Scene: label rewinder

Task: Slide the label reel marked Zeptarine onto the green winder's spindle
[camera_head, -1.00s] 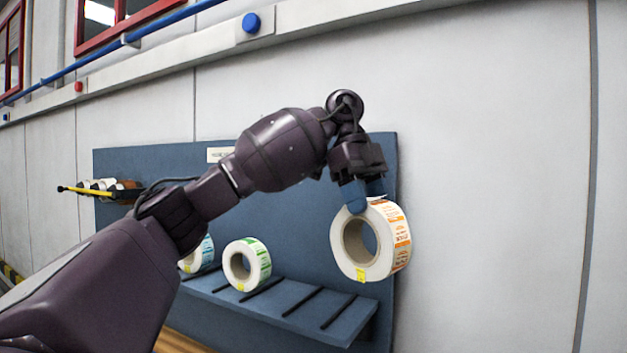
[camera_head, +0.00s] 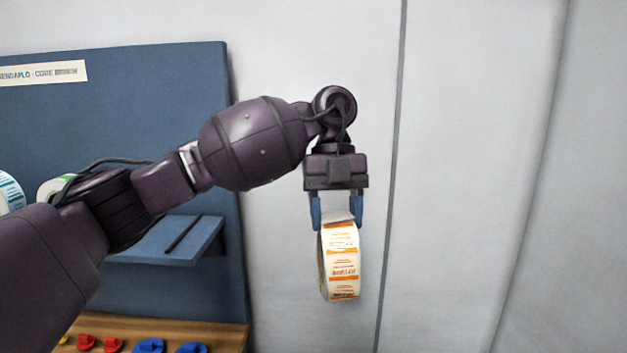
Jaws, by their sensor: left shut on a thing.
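My left gripper (camera_head: 337,216) points down and is shut on the upper rim of a label reel (camera_head: 342,265) with white and orange printed labels. The reel hangs upright in the air below the fingers, seen nearly edge-on, so its core hole is hidden. Small print on its labels is too blurred to read surely. My right gripper is not in view. The green winder and its spindle are not in view.
Two reels, one blue-marked (camera_head: 10,192) and one green-marked (camera_head: 52,186), show partly behind my arm. A wooden surface (camera_head: 225,332) below holds red and blue pieces. The right side shows bare wall.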

